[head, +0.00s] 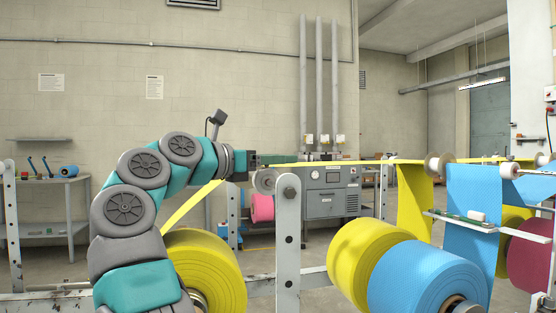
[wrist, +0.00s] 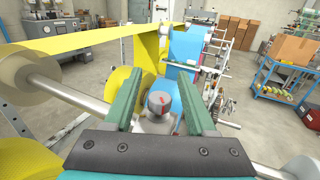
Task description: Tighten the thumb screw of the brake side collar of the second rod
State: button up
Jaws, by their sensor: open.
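My gripper (wrist: 161,82) is open, with its two green fingers on either side of a round grey knob with a red mark (wrist: 159,103). The knob looks like a thumb screw on a pale block or collar; gaps show between it and the fingers. A grey rod (wrist: 70,98) comes in from the left towards this collar, with a pale yellowish roller (wrist: 14,72) on it. The collar is mostly hidden by the knob and fingers. In the head view my gripper (head: 260,161) is above a grey disc (head: 265,181) near an upright post; the knob cannot be made out there.
A grey upright post (head: 288,245) stands right of my arm. Yellow (head: 350,262) and blue (head: 425,282) rolls fill the lower right. A yellow web (head: 330,162) runs right from near my gripper. A blue cart with boxes (wrist: 290,75) stands at the right.

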jog(key=v, duration=0.7)
jog(key=shift+a, duration=0.25)
jog(key=shift+s, duration=0.15)
